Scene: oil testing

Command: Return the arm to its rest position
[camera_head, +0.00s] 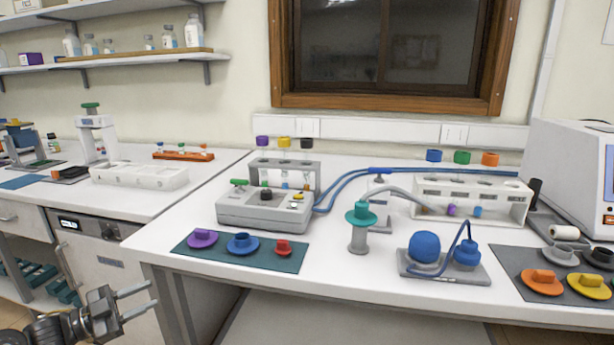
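My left gripper (140,301) is at the lower left of the head view, in front of and below the table edge. Its two fingers point right and stand apart, with nothing between them. It touches nothing that I can see. My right gripper does not show. The white table (350,290) holds the oil testing things, all clear of my gripper.
A teal mat (260,262) with purple, blue and red lids lies near the table's left front. Behind it stands a grey testing device (262,212). A white rack (516,206), a blue ball on a grey base (425,246) and a dark mat (530,297) stand to the right.

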